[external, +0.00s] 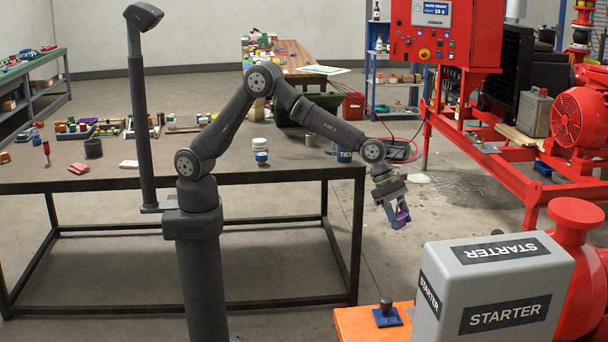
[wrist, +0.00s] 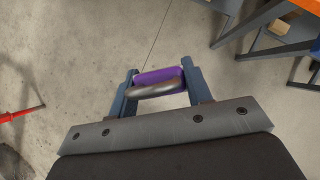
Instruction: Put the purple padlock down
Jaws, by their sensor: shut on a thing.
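The purple padlock (wrist: 158,76) is between the two fingers of my gripper (wrist: 158,90) in the wrist view, with its grey metal shackle (wrist: 155,90) lying across the near side. In the external view the padlock (external: 402,217) shows as a small purple patch at the fingertips of my gripper (external: 398,220). My gripper is shut on it and points downward. It hangs in the air over the concrete floor, right of the dark table and above and left of the grey starter box. The padlock touches nothing but the fingers.
The grey starter box (external: 490,290) stands below and right of my gripper. An orange surface (external: 360,325) with a blue-based black knob (external: 387,313) lies left of it. Red pump framework (external: 480,170) fills the right. The dark table (external: 120,180) holds a white jar (external: 260,150) and a blue tin (external: 344,160).

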